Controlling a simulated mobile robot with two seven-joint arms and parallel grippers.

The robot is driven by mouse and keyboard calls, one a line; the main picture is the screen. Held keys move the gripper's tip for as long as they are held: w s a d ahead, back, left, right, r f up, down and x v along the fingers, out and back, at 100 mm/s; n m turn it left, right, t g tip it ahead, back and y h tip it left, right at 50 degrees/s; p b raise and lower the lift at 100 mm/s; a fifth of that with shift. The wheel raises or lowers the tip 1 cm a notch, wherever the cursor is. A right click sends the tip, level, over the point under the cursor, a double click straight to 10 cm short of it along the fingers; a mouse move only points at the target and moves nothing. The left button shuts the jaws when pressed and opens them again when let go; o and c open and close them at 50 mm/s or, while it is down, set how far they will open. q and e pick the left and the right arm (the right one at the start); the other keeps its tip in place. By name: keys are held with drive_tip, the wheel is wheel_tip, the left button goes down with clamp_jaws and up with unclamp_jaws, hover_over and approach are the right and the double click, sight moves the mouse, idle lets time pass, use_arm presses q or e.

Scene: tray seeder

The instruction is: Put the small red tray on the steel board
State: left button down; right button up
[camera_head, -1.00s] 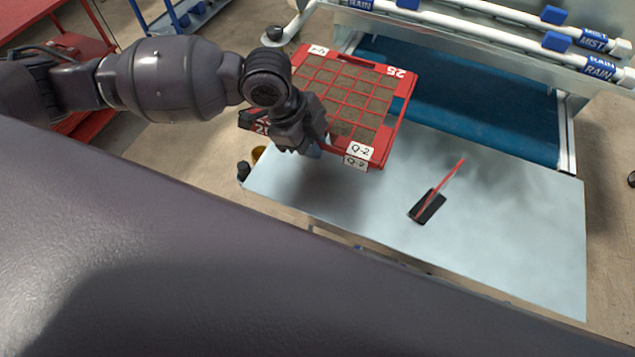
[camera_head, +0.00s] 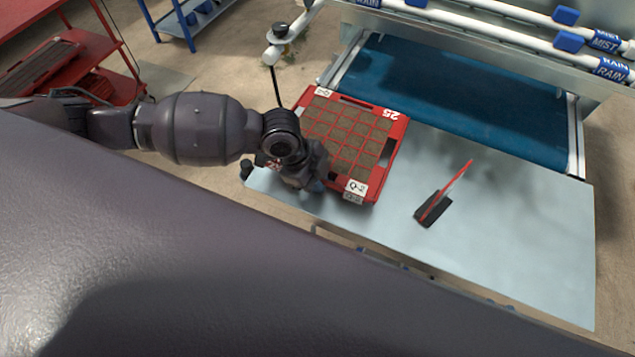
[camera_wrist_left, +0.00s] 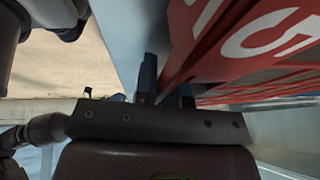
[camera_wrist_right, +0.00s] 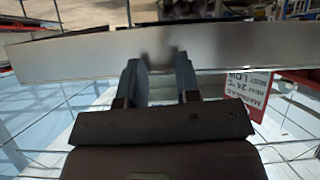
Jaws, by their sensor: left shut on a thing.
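The small red tray (camera_head: 391,155) holds brown soil in a grid of cells and carries "25" and Q-2 labels. It is over the left part of the steel board (camera_head: 520,225), roughly level; I cannot tell if it touches. My left gripper (camera_head: 319,184) is shut on the tray's near left side. In the left wrist view the fingers (camera_wrist_left: 166,92) pinch the rim of the red tray (camera_wrist_left: 210,65). My right gripper (camera_wrist_right: 160,78) is open and empty in the right wrist view, facing a long steel strip; it is outside the head view.
A blue conveyor belt (camera_head: 460,95) lies behind the board, under white pipes (camera_head: 480,30). A red rack (camera_head: 100,50) stands at the left. The board's right part is clear.

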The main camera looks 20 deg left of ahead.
use_arm(q)
drive_tip(key=shift+f, duration=0.7)
drive_tip(key=c, duration=1.7)
unclamp_jaws()
drive_tip(key=o, duration=0.5)
drive_tip(key=shift+r, duration=0.2)
drive_tip(key=p+v, duration=0.1)
drive_tip(key=v, duration=1)
drive_tip(key=shift+a+r, duration=0.15)
drive_tip(key=shift+r, duration=0.15)
use_arm(e)
drive_tip(key=shift+s+d+r, duration=0.1)
drive_tip(key=shift+s+r, duration=0.05)
drive_tip(key=shift+s, duration=0.25)
